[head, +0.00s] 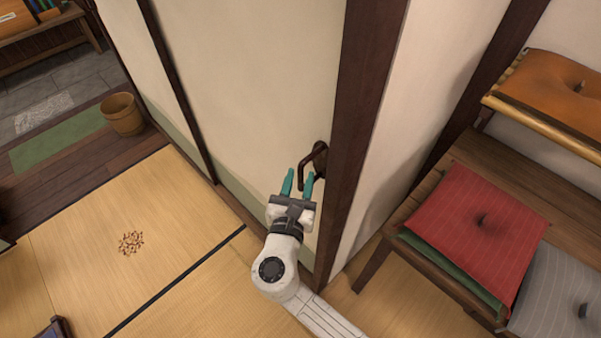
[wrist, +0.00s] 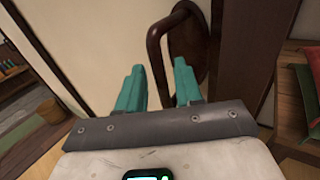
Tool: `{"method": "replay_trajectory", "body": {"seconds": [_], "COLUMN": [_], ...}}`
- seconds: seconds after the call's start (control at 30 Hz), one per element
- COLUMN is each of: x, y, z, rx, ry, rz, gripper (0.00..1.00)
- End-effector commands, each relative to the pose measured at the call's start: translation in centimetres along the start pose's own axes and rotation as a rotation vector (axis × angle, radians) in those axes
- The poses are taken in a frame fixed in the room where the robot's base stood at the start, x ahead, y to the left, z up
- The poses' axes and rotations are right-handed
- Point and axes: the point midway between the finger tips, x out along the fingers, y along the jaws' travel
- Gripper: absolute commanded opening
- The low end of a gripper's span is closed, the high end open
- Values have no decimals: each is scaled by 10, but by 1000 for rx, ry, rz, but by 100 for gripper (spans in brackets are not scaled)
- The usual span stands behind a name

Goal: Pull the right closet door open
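The closet door is a cream panel (head: 250,75) with a paler green lower band, beside a dark wooden post (head: 362,110). Its dark curved handle (head: 304,168) sits low near the post; in the wrist view the handle's bar (wrist: 154,50) stands out from a dark oval plate (wrist: 188,50). My gripper (head: 298,181) has teal fingers, held apart just below the handle. In the wrist view the handle's bar shows in the gap between the fingertips (wrist: 158,72). I cannot tell whether either finger touches it. No opening shows at the door.
A rack on the right holds a red cushion (head: 475,232), a grey cushion (head: 560,290) and an orange cushion (head: 560,85). A wooden bucket (head: 122,113) stands at the left by the wall. Small brown bits (head: 131,242) lie on the tatami, which is otherwise mostly clear.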

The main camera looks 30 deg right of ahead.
Motion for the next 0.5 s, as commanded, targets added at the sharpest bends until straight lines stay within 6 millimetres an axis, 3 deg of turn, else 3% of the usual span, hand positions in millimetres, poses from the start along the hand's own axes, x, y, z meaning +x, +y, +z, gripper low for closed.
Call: {"method": "replay_trajectory", "body": {"seconds": [0.2,0.5], "x": [15,16], "y": [0,0], "z": [0,0], "rx": [1,1], "ry": [1,1], "rz": [1,1], "gripper": [35,33]}}
